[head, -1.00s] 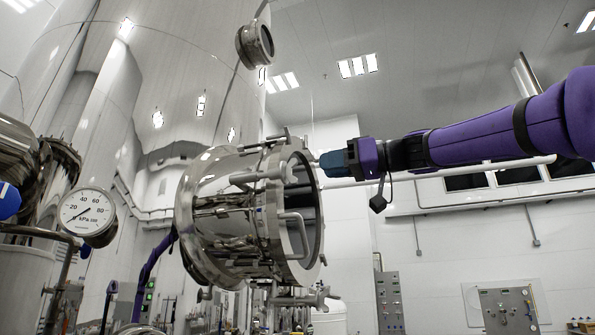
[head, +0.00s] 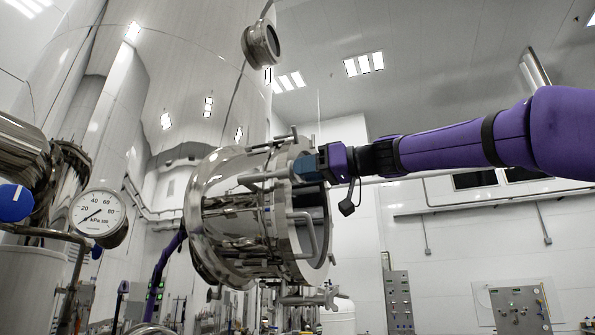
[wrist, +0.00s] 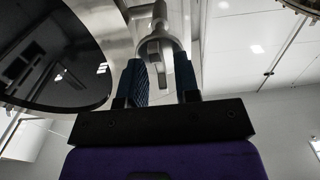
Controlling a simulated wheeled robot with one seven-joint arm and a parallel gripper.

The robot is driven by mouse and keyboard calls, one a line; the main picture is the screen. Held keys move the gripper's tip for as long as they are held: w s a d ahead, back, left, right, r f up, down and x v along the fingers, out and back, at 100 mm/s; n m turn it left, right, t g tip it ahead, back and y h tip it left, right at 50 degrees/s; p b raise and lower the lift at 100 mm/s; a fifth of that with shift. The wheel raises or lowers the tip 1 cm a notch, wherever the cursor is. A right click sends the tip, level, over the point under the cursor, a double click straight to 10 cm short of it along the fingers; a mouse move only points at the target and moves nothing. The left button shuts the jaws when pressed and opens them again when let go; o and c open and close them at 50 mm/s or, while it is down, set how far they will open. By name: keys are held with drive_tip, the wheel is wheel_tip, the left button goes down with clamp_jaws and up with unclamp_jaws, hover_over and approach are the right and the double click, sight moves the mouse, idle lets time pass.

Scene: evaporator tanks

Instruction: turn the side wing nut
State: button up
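The round steel hatch (head: 232,215) sticks out from the tank, with clamp bolts around its rim. The side wing nut (wrist: 157,48) is a grey metal piece on a bolt, seen close up in the wrist view. In the head view its bolt (head: 262,176) runs along the hatch's upper side, and its end is hidden by my gripper. My gripper (head: 303,167) is at the near end of that bolt. In the wrist view my gripper (wrist: 160,72) is open, with one blue finger on each side of the wing nut's near end. A gap shows on the right; left contact is unclear.
A curved handle (head: 303,232) stands out from the hatch front. Another clamp bolt (head: 318,298) sits below. The dark round hatch face (wrist: 50,55) lies left of my fingers. A pressure gauge (head: 100,215) is at left.

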clamp_jaws()
drive_tip(key=shift+n, duration=1.2)
drive_tip(key=shift+n, duration=1.1)
